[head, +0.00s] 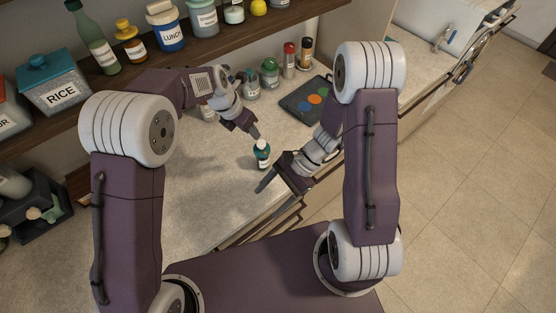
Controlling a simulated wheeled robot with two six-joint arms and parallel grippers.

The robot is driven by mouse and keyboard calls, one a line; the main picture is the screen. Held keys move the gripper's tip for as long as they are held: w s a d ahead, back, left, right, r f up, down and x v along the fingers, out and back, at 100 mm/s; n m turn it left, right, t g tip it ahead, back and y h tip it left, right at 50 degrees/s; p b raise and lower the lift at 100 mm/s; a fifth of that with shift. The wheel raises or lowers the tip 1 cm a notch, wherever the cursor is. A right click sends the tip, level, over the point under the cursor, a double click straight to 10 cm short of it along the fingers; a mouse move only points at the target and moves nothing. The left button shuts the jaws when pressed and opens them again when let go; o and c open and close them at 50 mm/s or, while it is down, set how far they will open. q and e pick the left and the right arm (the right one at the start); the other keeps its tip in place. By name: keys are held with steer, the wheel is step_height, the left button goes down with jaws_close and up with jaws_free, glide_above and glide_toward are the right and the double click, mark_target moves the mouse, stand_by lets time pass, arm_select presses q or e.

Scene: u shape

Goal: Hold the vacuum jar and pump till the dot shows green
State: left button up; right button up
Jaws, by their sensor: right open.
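A small dark jar with a teal top and a pale label (262,155) stands upright on the pale counter (205,180), near its front edge. It looks like the vacuum jar, but no green dot can be made out on it. My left gripper (254,133) points down just above and behind the jar's top. Its fingers are too small and dark to show whether they are apart, and I cannot tell if it touches the jar. My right gripper (275,175) is open and empty at the jar's front right, near the counter edge.
A dark board with coloured discs (305,101) lies behind the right arm. Several jars, including a green-lidded jar (270,72), stand at the back. A shelf (125,77) holds bottles and a RICE box (54,84). The counter left of the jar is clear.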

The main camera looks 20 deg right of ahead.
steer(key=w+f+m+t+y, duration=0.3)
steer(key=w+f+m+t, duration=0.15)
steer(key=w+m, duration=0.3)
steer(key=m+t+h, duration=0.3)
steer(key=m+t, duration=0.4)
steer(key=t, duration=0.1)
glide_toward(268, 160)
steer(key=w+a, duration=0.1)
steer(key=w+a+f, duration=0.1)
steer(key=a, duration=0.1)
steer(key=shift+w+d+f, duration=0.1)
steer(key=shift+w+d, duration=0.05)
steer(key=shift+d, duration=0.3)
steer(key=x, duration=0.9)
steer(key=shift+w+a, duration=0.1)
steer(key=shift+c, duration=0.3)
jaws_close()
